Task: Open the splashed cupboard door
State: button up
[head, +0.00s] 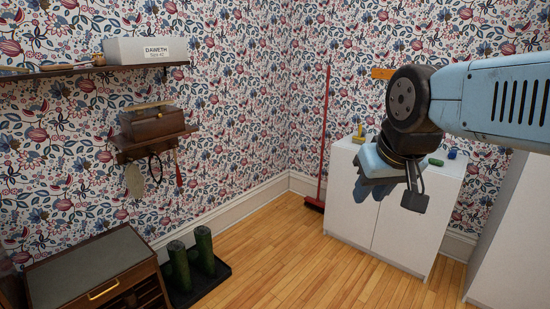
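A white cupboard (390,226) with two doors stands against the back right wall. A vertical seam divides its front, and both doors look shut. I see no splash marks on the parts that show. My gripper (378,188) hangs from my blue arm in front of the cupboard and covers part of its upper front and top. Its fingers are small and dark here, and I cannot tell whether they are open or whether they touch the cupboard. A second white cupboard or panel (515,240) is cut off at the right edge; no splash shows on it either.
Small items, one green (436,162), lie on the cupboard top. A red broom (323,140) leans in the corner. Green boots (191,262) stand on a black tray, beside a wooden drawer cabinet (92,268). A shelf (80,70) carries a white box (146,50). The wooden floor ahead is clear.

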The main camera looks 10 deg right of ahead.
aim_at(411, 239)
jog(key=z, duration=0.4)
jog(key=i, duration=1.3)
jog(key=z, duration=0.9)
jog(key=i, duration=0.45)
jog(key=z, duration=0.2)
jog(key=k, duration=0.8)
jog(key=z, duration=0.2)
jog(key=i, duration=0.8)
jog(key=u, duration=0.15)
